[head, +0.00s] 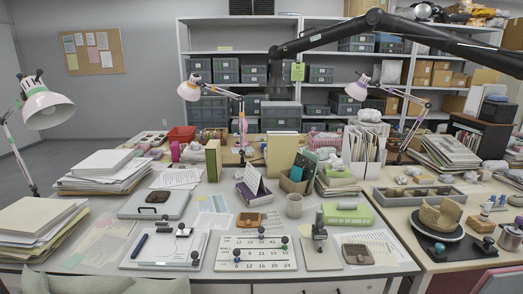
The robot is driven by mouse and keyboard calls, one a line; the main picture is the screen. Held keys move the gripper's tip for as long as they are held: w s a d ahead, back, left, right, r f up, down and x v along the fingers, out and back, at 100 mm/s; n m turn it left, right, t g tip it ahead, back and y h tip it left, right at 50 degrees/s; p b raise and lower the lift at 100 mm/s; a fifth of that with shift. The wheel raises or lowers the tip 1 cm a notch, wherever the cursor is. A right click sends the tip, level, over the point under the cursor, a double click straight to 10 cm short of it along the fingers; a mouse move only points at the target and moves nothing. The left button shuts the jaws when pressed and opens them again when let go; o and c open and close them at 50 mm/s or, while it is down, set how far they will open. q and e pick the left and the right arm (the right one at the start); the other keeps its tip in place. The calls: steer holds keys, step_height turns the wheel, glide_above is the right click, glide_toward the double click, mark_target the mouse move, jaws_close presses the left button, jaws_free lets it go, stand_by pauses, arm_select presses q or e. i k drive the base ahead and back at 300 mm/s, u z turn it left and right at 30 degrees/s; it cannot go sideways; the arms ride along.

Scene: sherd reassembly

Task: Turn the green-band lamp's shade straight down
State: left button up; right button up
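A lamp with a white shade (48,107) stands at the far left. Greenish marks show on its thin arm (12,146), so it seems to be the green-band lamp, though the band is too small to be sure. Its shade is tilted, with the mouth facing down and to the right. A third lamp shade (356,89), with pinkish-purple marks, is at the right. Neither of my grippers is in view.
Paper stacks (103,165) crowd the left desk near the first lamp. A pot (440,215) stands on the right table. Shelves (225,50) line the back.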

mark_target(44, 109)
steer(key=u, duration=2.6)
steer(key=i, duration=2.9)
steer(key=z, duration=2.55)
